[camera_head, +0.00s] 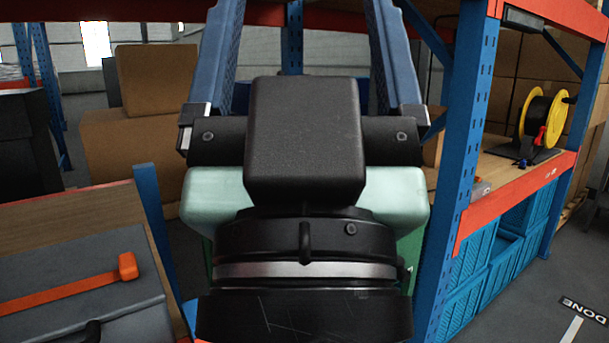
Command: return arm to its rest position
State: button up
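My gripper (305,12) is in the middle of the view, seen from behind and pointing away. Its two blue ribbed fingers rise from a black crossbar and stand wide apart at the top edge. Their tips appear cut off by the frame. I see nothing held between the visible parts of the fingers. My black wrist, with a silver band, fills the lower middle. A pale green body (398,200) shows on both sides behind the wrist, with darker green below it. Most of it is hidden, so I cannot tell what it is.
A blue and orange rack upright (470,110) stands close on the right. Its shelf holds a yellow and black reel (541,118), with blue crates (500,265) below. A grey case (75,275) with an orange strap lies lower left. Cardboard boxes (157,78) stand behind. Floor shows lower right.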

notch_tip(320, 180, up, 22)
jog(key=p, duration=2)
jog(key=shift+r, duration=0.25)
